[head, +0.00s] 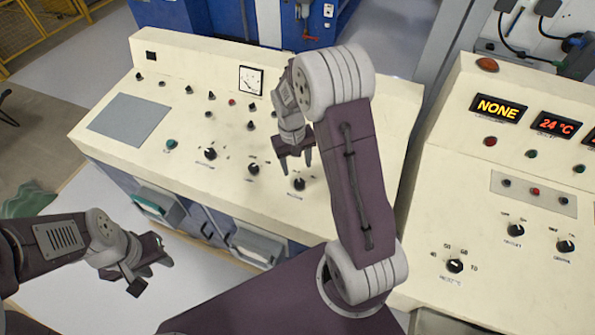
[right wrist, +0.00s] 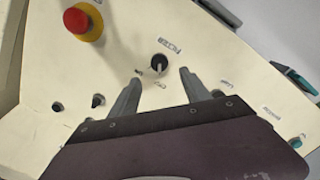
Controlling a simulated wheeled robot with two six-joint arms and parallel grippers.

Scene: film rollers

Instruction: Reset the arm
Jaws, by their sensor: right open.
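My right arm reaches over the cream control console. My right gripper (head: 294,163) is above the console top, close to a black rotary knob (head: 299,184). In the right wrist view my right gripper (right wrist: 160,85) has its two grey fingers apart with nothing between them. A black knob (right wrist: 158,65) lies just past the fingertips, apart from them as far as I can see. My left gripper (head: 158,262) hangs at lower left, in front of the console and clear of its top. Its finger gap is too small and turned to judge.
The cream console (head: 180,85) carries several knobs, a gauge (head: 251,80) and a grey panel (head: 128,119). A red button on a yellow base (right wrist: 83,20) stands beyond my right fingers. A second console (head: 465,200) with lit displays is at right. Open drawers (head: 160,205) jut out below.

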